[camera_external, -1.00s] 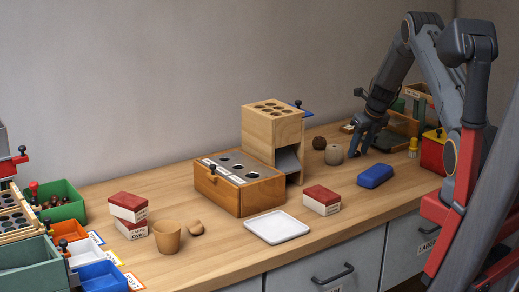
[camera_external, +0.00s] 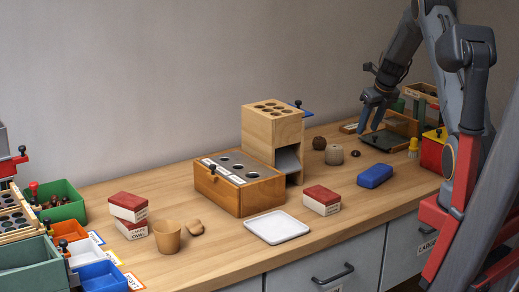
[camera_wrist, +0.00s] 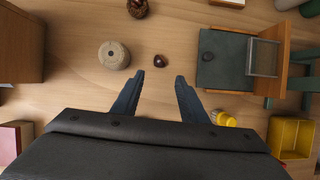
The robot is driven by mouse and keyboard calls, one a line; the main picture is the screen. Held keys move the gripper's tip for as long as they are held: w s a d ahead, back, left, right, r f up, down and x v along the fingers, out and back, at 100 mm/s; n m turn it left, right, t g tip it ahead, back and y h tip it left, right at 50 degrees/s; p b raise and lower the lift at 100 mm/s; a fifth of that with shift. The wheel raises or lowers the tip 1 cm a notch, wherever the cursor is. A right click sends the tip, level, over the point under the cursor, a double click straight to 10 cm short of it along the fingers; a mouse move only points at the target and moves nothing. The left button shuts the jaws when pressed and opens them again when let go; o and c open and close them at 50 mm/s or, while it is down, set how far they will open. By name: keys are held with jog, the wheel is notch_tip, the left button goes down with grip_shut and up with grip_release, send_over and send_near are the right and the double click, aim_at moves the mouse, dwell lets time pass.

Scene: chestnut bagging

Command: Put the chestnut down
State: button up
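The chestnut (camera_external: 355,153) is a small dark brown nut lying on the wooden table, to the right of a round beige ball of twine (camera_external: 334,154). In the wrist view the chestnut (camera_wrist: 160,61) lies just beyond the fingertips, between their lines and apart from both. My gripper (camera_external: 370,117) is raised above the table, up and to the right of the chestnut. Its two dark blue fingers (camera_wrist: 160,76) are spread with nothing between them.
A brown pinecone-like ball (camera_external: 319,143) stands behind the twine. A dark plate in a wooden stand (camera_external: 378,140) is right of the chestnut. A blue block (camera_external: 375,176), a yellow bottle (camera_external: 413,147) and a wooden dispenser (camera_external: 270,130) stand around. Bare table lies in front of the chestnut.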

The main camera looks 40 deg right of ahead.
jog(key=s+a+r+n+g+y, duration=0.1)
jog(key=s+a+r+n, duration=0.1)
jog(key=s+a+n, duration=0.8)
jog(key=s+a+r+n+g, duration=0.15)
jog(key=s+a+n, duration=0.25)
jog(key=a+n, duration=0.65)
jog(key=s+a+n+g, duration=0.1)
jog(key=s+a+n, duration=0.6)
jog(key=s, duration=0.4)
jog(key=s+a+n+g, duration=0.1)
jog(key=s+a+n, duration=0.7)
jog(key=s, duration=0.4)
jog(key=shift+s+a+f+n+h, duration=0.2)
jog(key=shift+n+h, duration=0.1)
jog(key=shift+n, duration=0.25)
